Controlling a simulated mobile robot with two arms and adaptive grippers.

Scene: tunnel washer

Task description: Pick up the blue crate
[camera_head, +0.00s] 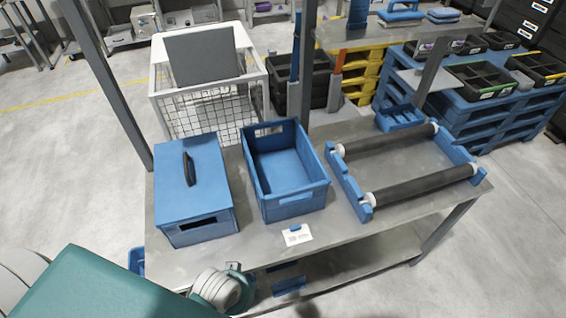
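An open blue crate (296,203) stands upright on the grey metal table (262,245), near its middle. It looks empty, and its short walls have handle slots. A blue box with a closed lid (206,165) and a black handle on top stands just left of it. Neither of my grippers shows in the head view. A white and grey rounded arm part of mine shows at the bottom, in front of the table's near edge.
A blue frame with two dark rollers (420,186) lies right of the crate. A white card (297,236) lies in front of the crate. Upright grey posts (105,80) rise at the table's back. A white wire cage (205,108) stands behind.

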